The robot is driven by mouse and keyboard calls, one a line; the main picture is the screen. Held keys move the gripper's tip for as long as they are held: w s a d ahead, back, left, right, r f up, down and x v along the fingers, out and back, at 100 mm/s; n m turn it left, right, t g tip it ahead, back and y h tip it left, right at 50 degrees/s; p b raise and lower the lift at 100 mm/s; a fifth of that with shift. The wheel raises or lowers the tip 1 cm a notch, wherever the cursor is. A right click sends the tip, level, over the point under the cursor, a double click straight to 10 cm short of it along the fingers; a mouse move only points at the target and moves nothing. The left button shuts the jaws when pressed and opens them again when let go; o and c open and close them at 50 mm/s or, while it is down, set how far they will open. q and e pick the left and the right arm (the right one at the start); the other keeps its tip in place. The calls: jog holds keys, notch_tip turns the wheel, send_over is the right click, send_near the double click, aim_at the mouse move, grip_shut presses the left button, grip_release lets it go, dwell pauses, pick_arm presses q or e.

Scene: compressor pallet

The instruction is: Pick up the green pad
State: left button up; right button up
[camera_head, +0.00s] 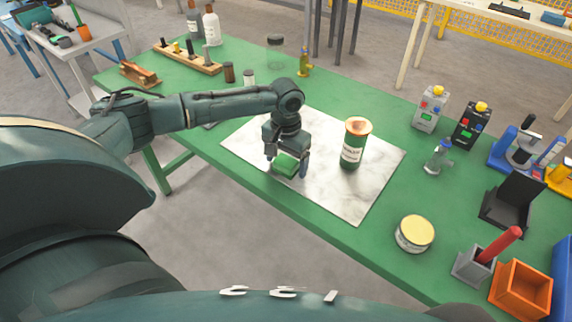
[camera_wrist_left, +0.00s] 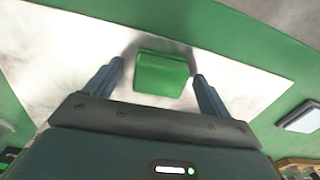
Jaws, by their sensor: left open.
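The green pad (camera_head: 286,164) lies on the white marbled mat (camera_head: 334,201) on the green table. It is a small block with a bright green top. My left gripper (camera_head: 287,172) points down over the pad, with its fingers open on either side of it. In the left wrist view, the pad (camera_wrist_left: 161,74) sits between and slightly beyond the two fingertips (camera_wrist_left: 158,70), with a gap on both sides. I cannot tell exactly how high the fingertips are above the mat. My right gripper is not in view.
A green canister (camera_head: 353,145) stands on the mat to the right of the gripper. A yellow-lidded tin (camera_head: 415,233) stands near the front edge. An orange box (camera_head: 521,289) and a grey holder (camera_head: 473,266) are at the right. The mat's front part is clear.

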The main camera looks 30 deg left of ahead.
aim_at(286, 161)
pick_arm(q)
jog(key=shift+f, duration=0.1)
jog(key=c, duration=1.1)
notch_tip(286, 161, up, 10)
jog(key=shift+r, duration=0.1)
jog(key=o, duration=0.4)
jog(key=shift+c, duration=1.4)
